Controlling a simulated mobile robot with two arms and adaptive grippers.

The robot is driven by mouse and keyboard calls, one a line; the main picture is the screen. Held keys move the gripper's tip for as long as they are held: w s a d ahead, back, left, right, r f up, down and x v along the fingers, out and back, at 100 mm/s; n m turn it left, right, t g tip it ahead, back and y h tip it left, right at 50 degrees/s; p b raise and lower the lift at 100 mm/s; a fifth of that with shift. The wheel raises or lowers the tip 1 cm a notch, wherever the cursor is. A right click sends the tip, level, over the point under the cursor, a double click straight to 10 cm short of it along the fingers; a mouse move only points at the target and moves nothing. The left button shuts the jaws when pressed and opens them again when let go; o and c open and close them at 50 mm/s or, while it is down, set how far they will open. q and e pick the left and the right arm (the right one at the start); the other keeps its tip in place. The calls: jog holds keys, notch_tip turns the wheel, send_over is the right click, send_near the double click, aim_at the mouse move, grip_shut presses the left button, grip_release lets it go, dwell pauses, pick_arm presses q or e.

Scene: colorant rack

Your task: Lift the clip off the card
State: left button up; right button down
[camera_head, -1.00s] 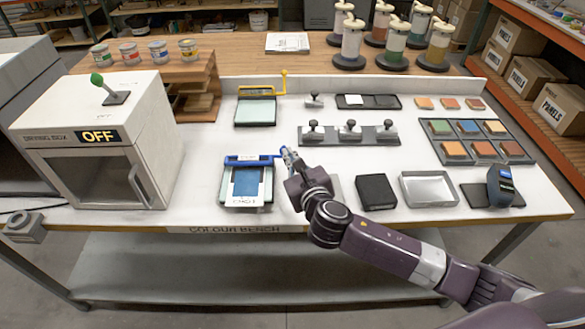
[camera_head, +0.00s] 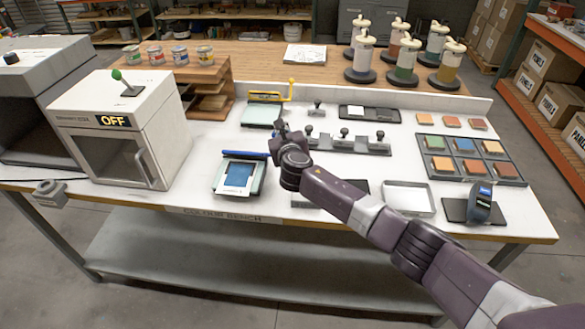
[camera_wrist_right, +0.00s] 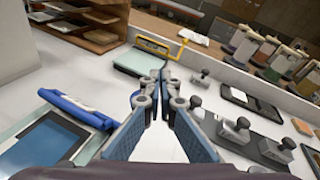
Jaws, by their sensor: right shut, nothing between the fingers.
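The blue clip (camera_head: 246,155) is a bar along the back edge of a dark-rimmed board (camera_head: 258,181) on the white bench. The card (camera_head: 237,192), white with a blue patch, lies on that board in front of the bar. In the right wrist view the clip (camera_wrist_right: 78,110) is at the left, with the blue patch of the card (camera_wrist_right: 42,146) below it. I cannot tell whether the clip touches the card. My right gripper (camera_head: 281,126) is shut and empty, behind and to the right of the clip and apart from it; its fingers (camera_wrist_right: 163,78) point away. My left gripper is out of view.
A second board with a yellow clip (camera_head: 266,97) lies behind. A stamp rack (camera_head: 368,149) is to the right, and a metal tray (camera_head: 407,198) is at front right. The drying box (camera_head: 125,125) stands at the left. White bench is clear between the box and the boards.

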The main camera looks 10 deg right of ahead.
jog(key=shift+w+a+f, duration=0.1)
jog(key=shift+w+a, duration=0.1)
jog(key=shift+a, duration=0.2)
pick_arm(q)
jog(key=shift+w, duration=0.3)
pick_arm(e)
jog(key=shift+d, duration=0.25)
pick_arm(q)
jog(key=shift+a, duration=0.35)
